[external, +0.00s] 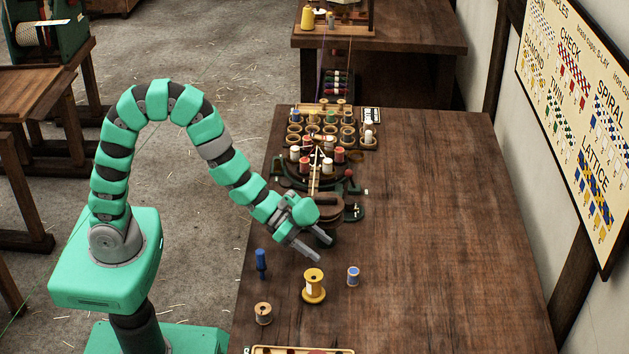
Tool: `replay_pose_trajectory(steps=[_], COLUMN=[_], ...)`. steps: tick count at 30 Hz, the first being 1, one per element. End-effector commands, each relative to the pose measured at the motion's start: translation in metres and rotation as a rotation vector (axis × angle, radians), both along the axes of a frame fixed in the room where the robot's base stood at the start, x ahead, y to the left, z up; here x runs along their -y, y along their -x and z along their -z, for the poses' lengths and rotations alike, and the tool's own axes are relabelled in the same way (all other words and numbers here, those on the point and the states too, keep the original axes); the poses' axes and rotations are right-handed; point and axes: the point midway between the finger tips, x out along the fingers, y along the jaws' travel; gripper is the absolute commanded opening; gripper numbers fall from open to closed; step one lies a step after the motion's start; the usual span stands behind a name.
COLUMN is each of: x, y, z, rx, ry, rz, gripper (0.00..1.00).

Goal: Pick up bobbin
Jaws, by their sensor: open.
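Several bobbins stand on the near part of the wooden table (430,215), and I cannot tell which one the task means. A slim blue piece (261,263) stands to the left. My gripper (314,250) is open and empty, behind and above the yellow bobbin and apart from it.
Behind my gripper is a dark-green braiding device (352,212) with several coloured bobbins. A tray edge (290,350) shows at the bottom. The table's right side is clear.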

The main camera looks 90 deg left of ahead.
Motion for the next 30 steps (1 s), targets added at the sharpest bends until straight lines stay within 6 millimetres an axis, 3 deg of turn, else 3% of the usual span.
replay_pose_trajectory(steps=[9,23,30], x=[0.018,0.028,0.042], y=[-0.039,-0.064,-0.089], z=[0.024,0.037,0.049], rx=[0.000,0.000,0.001], ry=[-0.002,-0.003,-0.002], rz=[0.002,0.001,0.002], gripper=[0.54,0.54,0.54])
